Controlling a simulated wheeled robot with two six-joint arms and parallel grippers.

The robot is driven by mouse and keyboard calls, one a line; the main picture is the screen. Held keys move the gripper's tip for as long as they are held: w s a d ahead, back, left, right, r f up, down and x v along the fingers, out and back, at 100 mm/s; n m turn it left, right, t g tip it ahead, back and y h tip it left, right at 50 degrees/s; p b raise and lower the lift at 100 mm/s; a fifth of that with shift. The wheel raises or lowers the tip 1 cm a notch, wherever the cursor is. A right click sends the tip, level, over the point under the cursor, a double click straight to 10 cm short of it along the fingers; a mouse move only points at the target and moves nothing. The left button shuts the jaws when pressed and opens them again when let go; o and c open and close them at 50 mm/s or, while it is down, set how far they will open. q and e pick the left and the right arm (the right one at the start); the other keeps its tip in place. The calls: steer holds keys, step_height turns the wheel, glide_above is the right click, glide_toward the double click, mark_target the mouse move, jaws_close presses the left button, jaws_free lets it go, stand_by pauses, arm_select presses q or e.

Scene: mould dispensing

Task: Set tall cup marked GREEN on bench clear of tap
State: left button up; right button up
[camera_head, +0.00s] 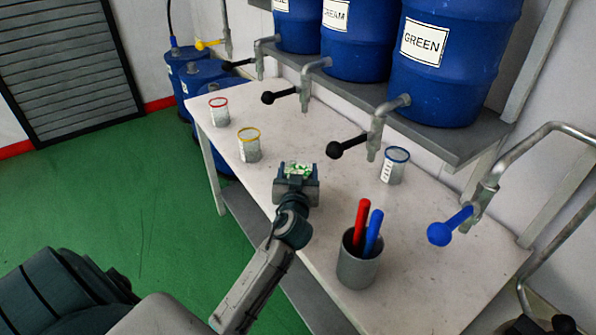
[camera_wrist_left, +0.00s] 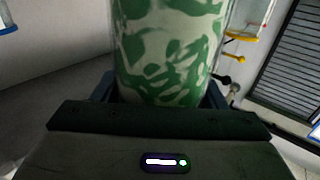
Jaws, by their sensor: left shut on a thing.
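The held cup (camera_head: 297,169) shows green and white between the jaws of my left gripper (camera_head: 297,182). In the left wrist view the cup (camera_wrist_left: 170,50) fills the middle, clear-walled with green streaks, its upper part out of frame. My left gripper is shut on it over the bench (camera_head: 315,128); I cannot tell whether the cup's base touches the bench. The GREEN drum (camera_head: 455,75) stands on the shelf, and its tap (camera_head: 373,145) with a black knob is to the right of the cup, apart from it in the picture. My right gripper is out of view.
A blue-rimmed cup (camera_head: 394,168) stands right of the GREEN tap. A yellow-rimmed cup (camera_head: 249,147) and a red-rimmed cup (camera_head: 218,113) stand on the left. A grey pot (camera_head: 358,266) with red and blue sticks stands in front. A blue-knobbed tap (camera_head: 455,222) is at right.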

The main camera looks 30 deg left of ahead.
arm_select(q)
steer(key=o, duration=1.5)
steer(key=shift+r, duration=0.15)
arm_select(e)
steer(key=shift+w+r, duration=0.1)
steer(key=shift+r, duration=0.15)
arm_select(q)
steer(key=shift+s+d+f, duration=0.2)
steer(key=shift+s+d, duration=0.15)
steer(key=shift+s, duration=0.2)
steer(key=b+v, duration=0.2)
steer(key=v, duration=0.8)
steer(key=shift+s+d+r, duration=0.2)
steer(key=shift+s, duration=0.15)
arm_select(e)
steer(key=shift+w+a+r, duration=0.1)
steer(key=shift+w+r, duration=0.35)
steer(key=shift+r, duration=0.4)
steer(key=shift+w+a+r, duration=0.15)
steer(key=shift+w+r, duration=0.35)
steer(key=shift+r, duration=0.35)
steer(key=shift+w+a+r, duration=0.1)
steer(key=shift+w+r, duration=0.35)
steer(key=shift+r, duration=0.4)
